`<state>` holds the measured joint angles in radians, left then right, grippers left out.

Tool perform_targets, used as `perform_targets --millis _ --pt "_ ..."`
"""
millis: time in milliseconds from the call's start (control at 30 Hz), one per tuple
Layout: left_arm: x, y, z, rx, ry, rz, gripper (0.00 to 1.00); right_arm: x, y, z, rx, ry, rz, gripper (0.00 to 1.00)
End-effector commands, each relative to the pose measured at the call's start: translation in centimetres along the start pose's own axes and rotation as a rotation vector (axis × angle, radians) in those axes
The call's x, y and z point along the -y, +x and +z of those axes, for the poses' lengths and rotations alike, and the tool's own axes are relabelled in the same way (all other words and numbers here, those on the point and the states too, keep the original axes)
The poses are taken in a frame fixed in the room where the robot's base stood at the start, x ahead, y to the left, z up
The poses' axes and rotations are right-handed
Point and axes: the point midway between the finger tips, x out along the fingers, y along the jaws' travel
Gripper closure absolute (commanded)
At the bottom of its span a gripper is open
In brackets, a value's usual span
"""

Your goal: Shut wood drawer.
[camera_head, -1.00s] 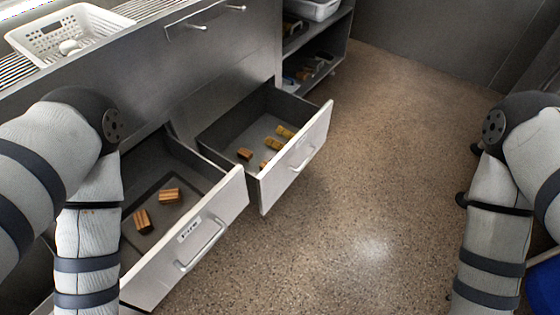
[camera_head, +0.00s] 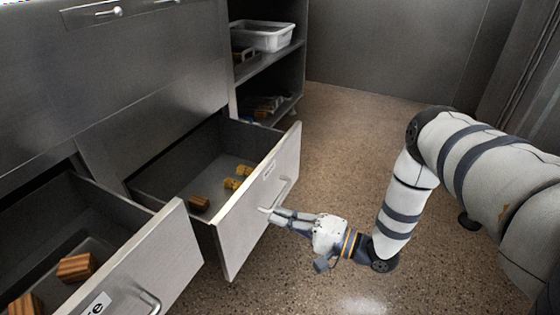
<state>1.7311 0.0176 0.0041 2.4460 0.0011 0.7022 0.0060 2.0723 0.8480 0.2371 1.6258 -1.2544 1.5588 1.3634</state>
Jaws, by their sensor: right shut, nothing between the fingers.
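Two drawers stand pulled out of the grey cabinet. The farther drawer (camera_head: 232,232) has a pale front with a small label, too small to read, and a bar handle (camera_head: 282,193). It holds a brown striped block (camera_head: 199,204) and yellowish blocks (camera_head: 238,177). My left gripper is out of view.
An open shelf (camera_head: 268,68) with a white bin (camera_head: 263,36) stands behind the farther drawer. Upper drawer handles (camera_head: 108,11) show at the top left. The speckled floor (camera_head: 345,130) is clear in front of the drawers, around my right arm.

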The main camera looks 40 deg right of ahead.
Motion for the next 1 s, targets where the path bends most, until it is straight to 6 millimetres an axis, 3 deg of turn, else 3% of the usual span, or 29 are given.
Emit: perform_targets --millis 200,400,600,1000 --pt "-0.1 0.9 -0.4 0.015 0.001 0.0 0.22 -0.3 4.8 0.1 0.002 -0.001 0.001 1.0" --pt "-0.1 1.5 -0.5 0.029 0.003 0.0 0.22 -0.3 7.9 0.1 0.001 0.0 0.002 1.0" --pt "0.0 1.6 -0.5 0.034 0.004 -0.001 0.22 -0.2 9.0 0.0 -0.001 0.0 0.003 1.0" --pt "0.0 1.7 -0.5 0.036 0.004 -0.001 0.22 -0.2 9.1 -0.2 -0.001 -0.001 0.003 1.0"
